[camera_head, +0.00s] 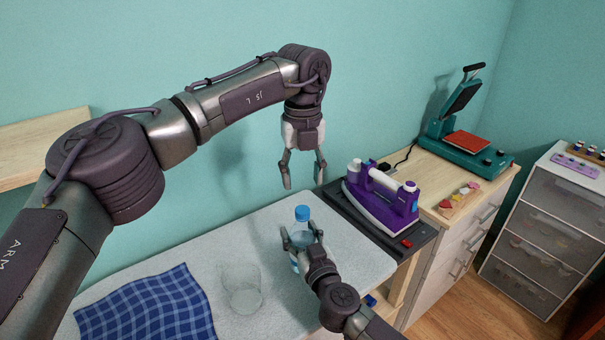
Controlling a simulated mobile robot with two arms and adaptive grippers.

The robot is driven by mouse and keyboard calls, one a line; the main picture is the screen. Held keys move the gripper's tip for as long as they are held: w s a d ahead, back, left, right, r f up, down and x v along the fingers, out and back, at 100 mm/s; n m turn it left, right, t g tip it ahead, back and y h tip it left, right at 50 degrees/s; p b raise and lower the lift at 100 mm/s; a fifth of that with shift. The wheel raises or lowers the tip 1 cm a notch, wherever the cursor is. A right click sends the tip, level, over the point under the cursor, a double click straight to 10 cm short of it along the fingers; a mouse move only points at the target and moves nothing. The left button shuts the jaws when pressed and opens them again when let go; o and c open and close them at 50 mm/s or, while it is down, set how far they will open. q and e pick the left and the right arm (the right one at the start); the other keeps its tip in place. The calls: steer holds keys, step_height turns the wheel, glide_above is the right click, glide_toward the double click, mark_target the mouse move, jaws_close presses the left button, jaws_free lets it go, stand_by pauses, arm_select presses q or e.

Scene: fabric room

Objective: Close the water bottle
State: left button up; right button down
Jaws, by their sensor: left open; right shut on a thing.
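A clear water bottle (301,237) with a blue cap (302,213) stands upright on the pale ironing surface. The cap sits on the bottle's top; whether it is screwed tight cannot be told. My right gripper (299,238) is shut around the bottle's body from the front, and its fingers hide part of the bottle. My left gripper (303,182) is open and empty, pointing down above the cap, with a clear gap between its fingertips and the cap.
A blue checked cloth (147,309) lies further left. A purple iron (381,199) on a dark stand is close on the right. A teal heat press (466,120) stands on the wooden cabinet behind.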

mark_target(302, 210)
arm_select(q)
steer(key=shift+f, duration=4.05)
jaws_close()
steer(key=m, duration=0.5)
steer(key=shift+m, duration=0.3)
steer(key=m, duration=0.8)
steer(key=shift+m, duration=0.4)
steer(key=m, duration=0.3)
steer(key=shift+m, duration=0.4)
steer(key=shift+o, duration=0.8)
jaws_free()
